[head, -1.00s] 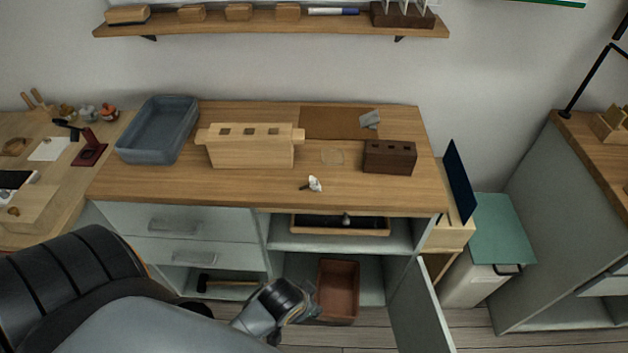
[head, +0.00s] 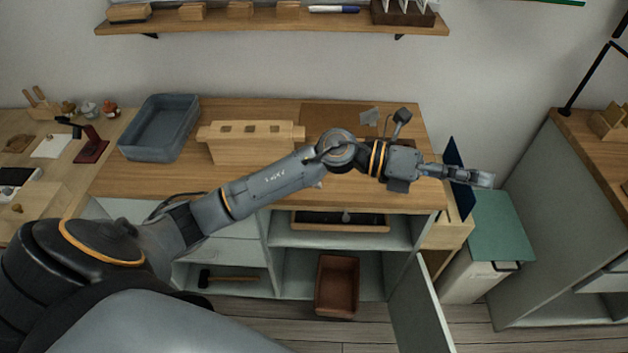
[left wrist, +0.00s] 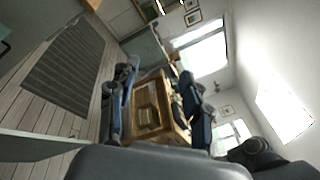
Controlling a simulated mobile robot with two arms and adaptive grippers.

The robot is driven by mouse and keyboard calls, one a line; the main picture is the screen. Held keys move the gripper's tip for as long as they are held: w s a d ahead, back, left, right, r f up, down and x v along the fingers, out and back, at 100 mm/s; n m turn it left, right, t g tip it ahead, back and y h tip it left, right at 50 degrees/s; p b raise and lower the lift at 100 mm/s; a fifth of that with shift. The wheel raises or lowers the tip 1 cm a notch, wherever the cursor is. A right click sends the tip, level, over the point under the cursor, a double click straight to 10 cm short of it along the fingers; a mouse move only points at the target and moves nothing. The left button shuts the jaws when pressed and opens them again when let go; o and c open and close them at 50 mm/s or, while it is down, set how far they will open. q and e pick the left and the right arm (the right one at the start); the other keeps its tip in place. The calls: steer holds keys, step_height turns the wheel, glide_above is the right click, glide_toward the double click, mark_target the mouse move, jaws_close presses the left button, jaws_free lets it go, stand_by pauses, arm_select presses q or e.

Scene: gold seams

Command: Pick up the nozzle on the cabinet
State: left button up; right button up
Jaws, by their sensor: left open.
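The nozzle (head: 318,184) is a small pale piece on the wooden top of the cabinet (head: 130,178). In the head view my left forearm hides most of it, and only a bit shows at the arm's lower edge. My left gripper (head: 484,179) is stretched out to the right, past the cabinet's right edge, well away from the nozzle. In the left wrist view its two fingers (left wrist: 157,90) stand apart with nothing between them. The nozzle does not show in that view. My right gripper is in no view.
A grey-blue bin (head: 158,128) and a wooden block with square holes (head: 232,150) stand on the cabinet top. A cabinet door (head: 420,305) hangs open at the lower right. A dark blue panel (head: 462,200) stands by the gripper.

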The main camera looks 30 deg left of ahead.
arm_select(q)
steer(key=w+a+f+m+g+y, duration=0.1)
steer(key=a+f+m+g+y, duration=0.4)
steer(key=a+f+y, duration=0.6)
steer(key=a+r+m+y, duration=0.1)
steer(key=a+r+y, duration=0.15)
steer(key=a, duration=0.75)
steer(key=a+r+y, duration=0.2)
steer(key=a+y, duration=0.2)
steer(key=a, duration=0.5)
steer(key=f, duration=0.2)
steer(key=f+p, duration=0.1)
steer(key=f, duration=0.4)
steer(key=shift+w+a+f+p, duration=0.2)
steer(key=shift+a+p, duration=0.05)
steer(key=shift+p, duration=0.05)
steer(key=shift+f, duration=0.6)
steer(key=f+p, duration=0.1)
steer(key=f, duration=0.1)
steer(key=f+p, duration=0.1)
steer(key=f, duration=0.1)
steer(key=shift+s+a+f, duration=0.1)
steer(key=shift+s+a, duration=0.1)
steer(key=shift+f, duration=0.5)
steer(key=c, duration=0.9)
